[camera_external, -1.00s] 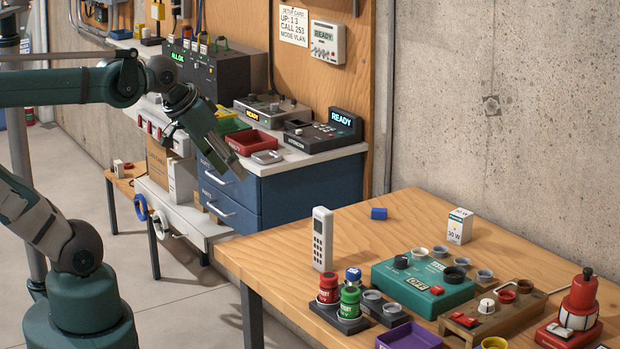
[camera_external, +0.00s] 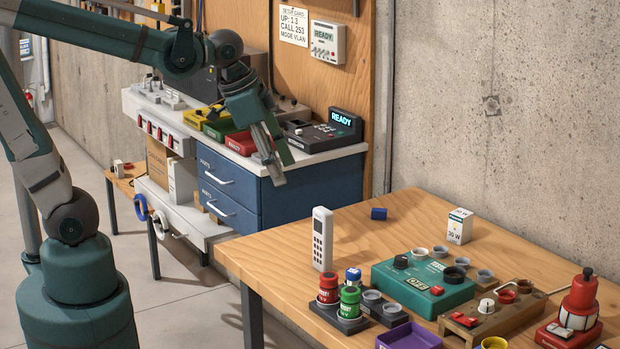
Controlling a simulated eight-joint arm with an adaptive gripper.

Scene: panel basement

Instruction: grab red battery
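A red battery (camera_external: 328,289) stands upright in a dark holder (camera_external: 346,322) on the wooden table. A green battery (camera_external: 350,301) stands right beside it in the same holder, with a blue-topped one (camera_external: 353,277) just behind. My gripper (camera_external: 276,168) points down in front of the blue drawer cabinet, above and to the left of the holder and well apart from it. No object shows between its fingers. The finger gap is too small and side-on to tell open from shut.
A white handset (camera_external: 322,239) stands upright behind the red battery. A teal box with knobs (camera_external: 422,284) is right of the holder, and a purple tray (camera_external: 408,337) is in front. The table's left part (camera_external: 270,262) is clear.

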